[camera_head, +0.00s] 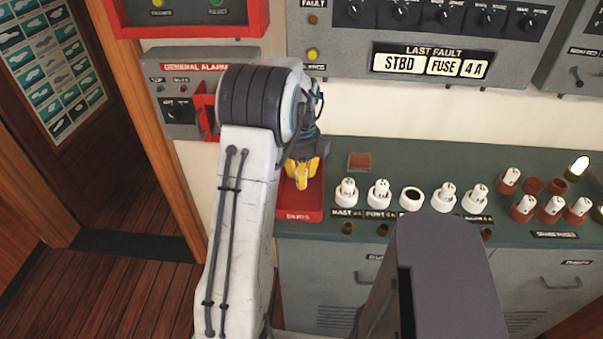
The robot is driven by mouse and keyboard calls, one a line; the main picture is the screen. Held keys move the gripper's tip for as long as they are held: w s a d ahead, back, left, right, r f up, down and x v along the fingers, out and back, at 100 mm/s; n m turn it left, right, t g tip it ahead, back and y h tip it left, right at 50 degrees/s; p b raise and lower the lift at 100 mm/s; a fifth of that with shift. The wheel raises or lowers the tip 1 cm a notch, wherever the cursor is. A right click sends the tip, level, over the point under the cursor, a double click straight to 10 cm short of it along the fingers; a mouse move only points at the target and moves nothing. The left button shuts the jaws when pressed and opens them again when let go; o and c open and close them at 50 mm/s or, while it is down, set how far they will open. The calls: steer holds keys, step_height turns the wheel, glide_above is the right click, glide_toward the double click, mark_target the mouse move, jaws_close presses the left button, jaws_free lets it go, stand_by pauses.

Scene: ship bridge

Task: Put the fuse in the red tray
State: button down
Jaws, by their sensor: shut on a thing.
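My gripper (303,177), with yellow fingers, points down over the red tray (300,215) on the green counter. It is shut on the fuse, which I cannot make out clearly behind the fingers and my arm. The tray is labelled "DUDS" on its front, and its left side is partly hidden by my arm. I cannot tell the exact height of the fingers above the tray floor.
White fuse holders (379,193) stand in a row right of the tray; one holder (412,198) is empty. Spare fuses in red holders (551,209) are further right. A small reddish block (359,161) lies behind the row. A sign (433,64) reads "STBD FUSE 4 A".

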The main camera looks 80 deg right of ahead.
steer(key=shift+f+p, duration=0.35)
steer(key=shift+f, duration=0.35)
steer(key=shift+f, duration=0.15)
steer(key=c, duration=1)
jaws_free()
steer(key=shift+o, duration=0.2)
step_height(320, 180, up, 12)
steer(key=b, duration=0.3)
steer(key=shift+a+r+b, duration=0.15)
steer(key=shift+r+b, duration=0.05)
steer(key=shift+b, duration=0.2)
